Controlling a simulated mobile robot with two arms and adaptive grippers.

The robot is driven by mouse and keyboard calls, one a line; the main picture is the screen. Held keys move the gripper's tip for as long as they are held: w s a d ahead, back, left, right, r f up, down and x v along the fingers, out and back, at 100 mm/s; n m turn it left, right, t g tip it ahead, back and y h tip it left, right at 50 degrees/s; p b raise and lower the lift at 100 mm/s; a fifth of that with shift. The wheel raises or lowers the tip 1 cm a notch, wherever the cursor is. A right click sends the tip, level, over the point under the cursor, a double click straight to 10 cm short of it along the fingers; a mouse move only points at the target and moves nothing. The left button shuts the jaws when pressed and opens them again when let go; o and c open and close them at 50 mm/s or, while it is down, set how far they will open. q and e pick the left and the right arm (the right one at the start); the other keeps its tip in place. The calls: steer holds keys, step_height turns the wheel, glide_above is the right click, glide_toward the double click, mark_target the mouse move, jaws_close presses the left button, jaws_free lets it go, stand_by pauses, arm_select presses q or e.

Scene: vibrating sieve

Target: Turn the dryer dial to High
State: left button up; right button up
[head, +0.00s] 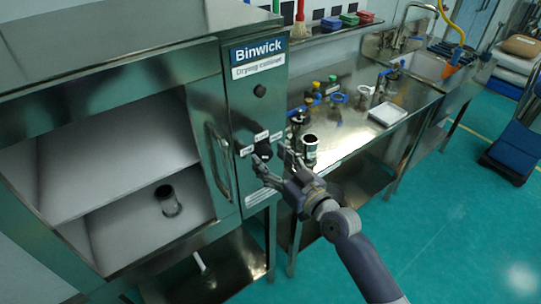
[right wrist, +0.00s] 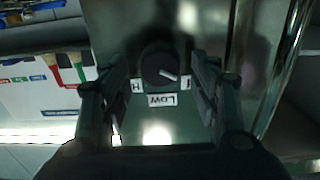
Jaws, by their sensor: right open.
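The steel drying cabinet (head: 232,110), labelled Binwick, stands at the left with a narrow control panel on its front. The black dial (head: 263,151) is low on that panel. In the right wrist view the dial (right wrist: 158,62) appears upside down, with a white pointer toward the partly hidden label (right wrist: 186,84) at picture right. My left gripper is out of view.
A vertical handle (head: 219,165) is left of the panel. The cabinet interior is visible, with a metal cup (head: 168,201) inside. A steel bench (head: 350,135) with several bottles and a white tray (head: 387,114) lies right. A dark container (head: 309,148) stands close to my right gripper.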

steer(key=shift+w+a, duration=0.25)
steer(key=shift+w, duration=0.1)
steer(key=c, duration=1)
